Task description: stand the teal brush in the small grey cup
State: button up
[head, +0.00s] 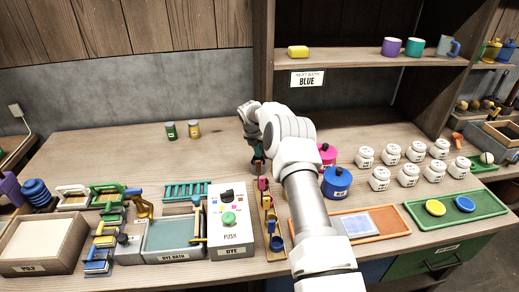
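My gripper (258,168) points down over the far end of a narrow wooden rack (272,228) in the middle of the bench. A small dark teal-green patch shows at its fingertips, perhaps the teal brush, but it is too small to be sure. Whether the fingers are closed on it cannot be made out. The rack holds small upright pieces with pink, yellow and blue parts. I cannot pick out the small grey cup for certain; a grey-teal mug (444,45) stands on the upper shelf at the right. My arm hides part of the bench right of the rack.
The dye box (231,238) stands just left of the rack. Blue (337,184) and pink (326,155) pots sit close right of my arm. Several white jars (409,174) and a green tray (484,203) are further right. The back left of the bench is mostly clear.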

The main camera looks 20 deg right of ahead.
jog(key=o, duration=0.5)
jog(key=shift+c, duration=0.2)
jog(key=shift+r, duration=0.1)
jog(key=v, duration=1.7)
jog(key=shift+r, duration=0.15)
jog(key=shift+a, duration=0.1)
jog(key=s+a+r+m+t, duration=0.1)
jog(key=s+a+r+m, duration=0.3)
jog(key=s+r+m, duration=0.5)
jog(key=s+a+r+m, duration=0.35)
jog(key=s+r, duration=0.45)
jog(key=s, duration=0.4)
jog(key=s+a+f+m+y, duration=0.1)
jog(key=s+a+m, duration=0.1)
jog(key=s+m, duration=0.5)
jog(key=s+a+f+m+t+y, duration=0.1)
jog(key=s+m, duration=0.7)
jog(key=s, duration=0.9)
jog(key=shift+a+f+y, duration=0.45)
jog(key=shift+f+y, duration=0.05)
jog(key=shift+f, duration=0.15)
